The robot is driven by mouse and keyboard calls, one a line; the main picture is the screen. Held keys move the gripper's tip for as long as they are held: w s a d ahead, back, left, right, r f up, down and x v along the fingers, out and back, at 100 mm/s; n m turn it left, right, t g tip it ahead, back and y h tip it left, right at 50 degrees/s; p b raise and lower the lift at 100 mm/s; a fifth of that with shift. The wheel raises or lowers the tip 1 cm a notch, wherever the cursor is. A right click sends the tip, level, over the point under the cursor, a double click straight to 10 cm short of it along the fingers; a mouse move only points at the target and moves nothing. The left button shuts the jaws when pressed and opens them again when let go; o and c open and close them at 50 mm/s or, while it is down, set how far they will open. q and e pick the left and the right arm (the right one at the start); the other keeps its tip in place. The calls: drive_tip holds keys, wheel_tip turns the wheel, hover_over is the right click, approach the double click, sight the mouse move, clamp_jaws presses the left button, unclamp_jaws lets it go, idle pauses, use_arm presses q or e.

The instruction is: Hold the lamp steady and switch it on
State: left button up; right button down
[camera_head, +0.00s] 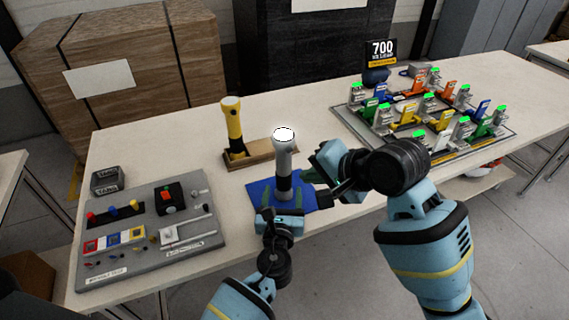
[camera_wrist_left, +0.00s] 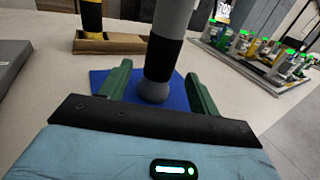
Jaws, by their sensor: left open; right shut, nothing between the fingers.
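A grey flashlight-style lamp (camera_head: 283,154) with a black middle band stands upright on a blue mat (camera_head: 258,187). Its round top face is bright white and looks lit. In the left wrist view the lamp (camera_wrist_left: 165,55) rises between the two green fingers of my left gripper (camera_wrist_left: 158,72). Those fingers are open, one on each side of the lamp's lower part, with visible gaps. My left gripper also shows in the head view (camera_head: 283,198), low in front of the lamp. My right gripper (camera_head: 311,174) is shut and empty, just right of the lamp; whether it touches is unclear.
A yellow flashlight (camera_head: 234,128) stands in a wooden holder (camera_head: 262,153) behind the lamp. A grey panel with switches and buttons (camera_head: 195,246) lies at the left. A board with several coloured clamps (camera_head: 355,122) fills the right. The table's front edge is close to my arms.

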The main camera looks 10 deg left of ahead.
use_arm(q)
drive_tip(key=shift+s+d, duration=0.2)
drive_tip(key=shift+s, duration=1.2)
drive_tip(key=shift+s+d, duration=0.2)
drive_tip(key=shift+s, duration=1.15)
drive_tip(key=shift+s, duration=0.1)
